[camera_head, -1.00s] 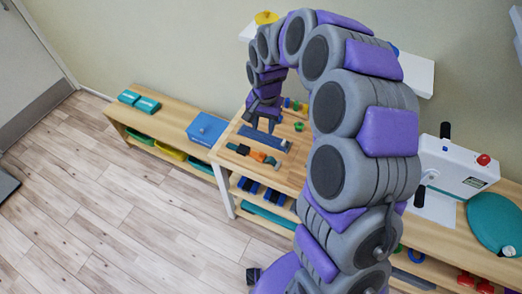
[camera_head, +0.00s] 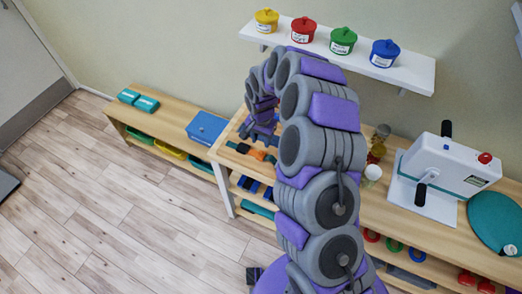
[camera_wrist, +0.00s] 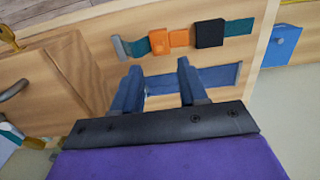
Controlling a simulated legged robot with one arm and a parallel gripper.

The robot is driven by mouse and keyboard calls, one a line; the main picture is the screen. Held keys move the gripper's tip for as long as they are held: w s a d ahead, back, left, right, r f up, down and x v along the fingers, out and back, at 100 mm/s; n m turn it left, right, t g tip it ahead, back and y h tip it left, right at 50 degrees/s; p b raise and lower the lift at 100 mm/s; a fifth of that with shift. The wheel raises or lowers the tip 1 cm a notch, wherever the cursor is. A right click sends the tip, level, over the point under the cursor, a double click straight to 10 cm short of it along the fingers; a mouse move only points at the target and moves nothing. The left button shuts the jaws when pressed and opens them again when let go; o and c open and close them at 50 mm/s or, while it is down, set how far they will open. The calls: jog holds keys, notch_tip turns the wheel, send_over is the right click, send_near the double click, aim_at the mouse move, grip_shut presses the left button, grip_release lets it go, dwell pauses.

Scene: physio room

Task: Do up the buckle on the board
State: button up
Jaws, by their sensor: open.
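The buckle's two orange parts (camera_wrist: 169,39) sit side by side on a teal strap (camera_wrist: 240,27) in the wrist view. I cannot tell whether they are joined. A black block (camera_wrist: 209,33) is on the strap to their right, and a grey piece is at its left end. A blue strip (camera_wrist: 220,74) lies on the wooden board nearer my gripper. My gripper (camera_wrist: 159,66) is open and empty, its fingers over the blue strip, short of the buckle. In the head view my gripper (camera_head: 262,135) is beside the orange buckle (camera_head: 258,154) and hides part of the board.
A blue box (camera_head: 207,128) stands left of the board on the low bench. A white hand-crank machine (camera_head: 445,170) and a teal disc (camera_head: 495,222) are on the right. A wall shelf (camera_head: 410,72) holds several lidded jars.

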aim_at(261, 151)
notch_tip(261, 151, down, 7)
jog(key=shift+f+b, duration=0.15)
jog(key=shift+b, duration=0.2)
grip_shut()
dwell(0.3)
dwell(0.4)
